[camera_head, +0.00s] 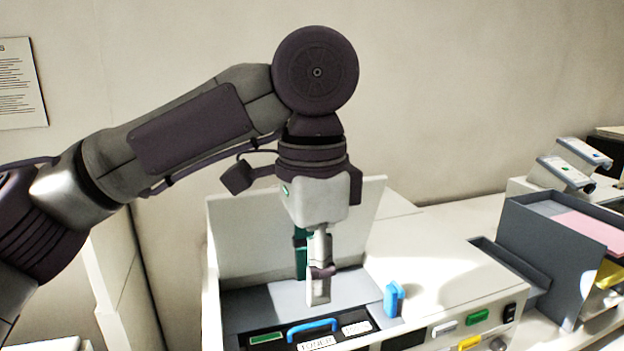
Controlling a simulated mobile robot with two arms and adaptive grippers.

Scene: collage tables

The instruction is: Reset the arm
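My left arm comes in from the left, and its gripper (318,298) points straight down over the open front bay of a white printer-like machine (440,290). I see the fingers nearly edge-on, so their gap does not show. A dark green upright part (301,256) shows just behind the fingers; I cannot tell whether it touches them. In the bay below is a dark cartridge (268,339) with a blue handle (312,326) and a label reading TONER. My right gripper is not in view.
The machine's lid (245,240) stands raised behind my gripper. A blue lever (393,299) stands up right of the bay. Coloured buttons (477,317) line the front panel. A grey paper sorter (545,255) stands at the right. The wall space above is clear.

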